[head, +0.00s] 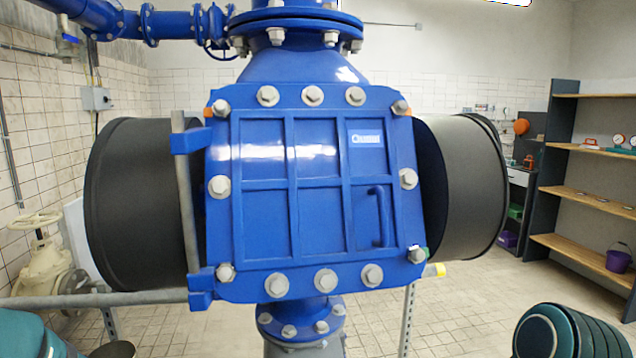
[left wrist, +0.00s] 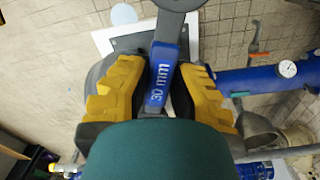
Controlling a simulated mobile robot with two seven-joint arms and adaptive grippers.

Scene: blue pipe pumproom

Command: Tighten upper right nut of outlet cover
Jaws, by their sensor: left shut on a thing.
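The blue outlet cover (head: 262,212) faces me in the middle of the head view, with grey nuts around its rim and a handle (head: 380,216) at its right. Its upper right nut (head: 400,107) sits at the top right corner, and no tool is on it. In the left wrist view, my left gripper (left wrist: 160,88) has its yellow fingers shut on a blue wrench (left wrist: 162,72) marked 30 mm. The wrench's grey head points to the top edge and is partly cut off. Neither gripper shows in the head view.
Large black cylinders flank the cover at left (head: 140,205) and right (head: 462,188). A hinge rod (head: 186,205) runs along the cover's left edge. A shelf (head: 585,148) stands at the far right.

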